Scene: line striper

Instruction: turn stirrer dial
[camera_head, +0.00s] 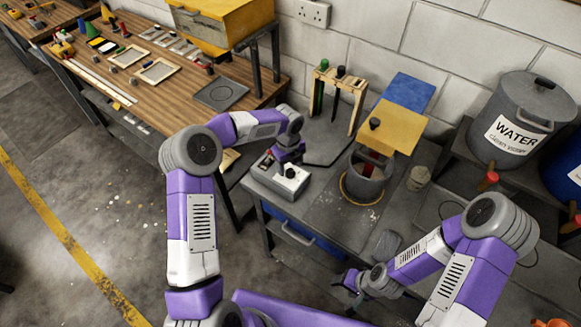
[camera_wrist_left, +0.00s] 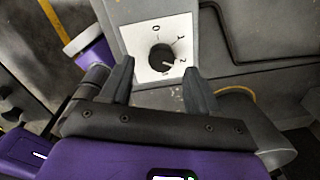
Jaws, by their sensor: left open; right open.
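The stirrer dial (camera_wrist_left: 162,57) is a round black knob on a white plate (camera_wrist_left: 140,35) marked 0, 1 and 2. Its short white pointer line faces the lower right, near the 2. The plate is on the grey control box (camera_head: 268,183) at the bench's left end. My left gripper (camera_head: 289,160) is over this box; in the left wrist view its open fingers (camera_wrist_left: 159,68) appear on either side of the knob. I cannot tell whether they touch it. My right gripper (camera_head: 350,281) is open and empty near the bench's front edge.
A stirring pot (camera_head: 365,187) under a yellow-topped stand (camera_head: 394,127) is right of the box. A wooden rack (camera_head: 340,84) stands behind. A small cup (camera_head: 419,178) and a grey WATER bin (camera_head: 520,110) are further right. A wooden table (camera_head: 190,85) is at left.

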